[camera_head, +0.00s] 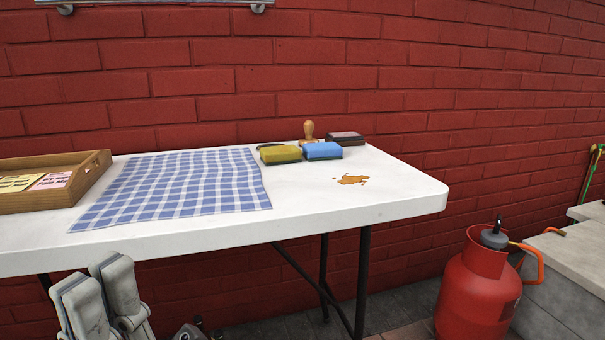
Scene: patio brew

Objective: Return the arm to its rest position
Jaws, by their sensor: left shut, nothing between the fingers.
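My left gripper (98,292) shows at the lower left, in front of the table's near edge and lower than the tabletop in the picture. Its light grey fingers are shut with nothing between them. It appears apart from the table. The rest of the left arm is cut off by the bottom of the picture.
The white table (310,205) bears a wooden tray (96,170) with cards, a blue checked cloth (180,185), a yellow-green sponge (280,154), a blue sponge (322,151), a stamp-like wooden tool (309,130) and a brown spill (351,180). A red gas bottle (478,290) stands at right.

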